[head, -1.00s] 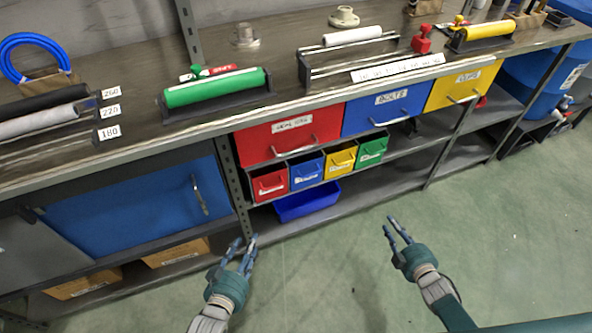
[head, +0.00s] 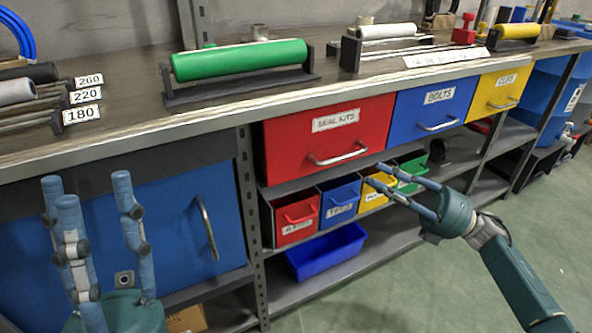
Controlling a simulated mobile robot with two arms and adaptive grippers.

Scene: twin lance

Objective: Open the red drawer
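The large red drawer (head: 290,140), labelled "SEAL KITS", hangs under the bench top and is shut. Its silver bar handle (head: 338,156) runs across its lower front. My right gripper (head: 372,174) is open and empty, its fingertips pointing left, just below and right of the handle and apart from it as far as I can tell. My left gripper (head: 90,192) is open and empty, fingers pointing up, in front of the blue cupboard door at the lower left. A small red bin (head: 296,216) sits on the shelf below the drawer.
Shut blue (head: 432,108) and yellow (head: 498,92) drawers adjoin on the right. Small blue, yellow and green bins sit under the red drawer, partly behind my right fingers. The blue cupboard door (head: 170,215) has a vertical handle. A blue tray (head: 327,252) lies lower. Floor is clear at right.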

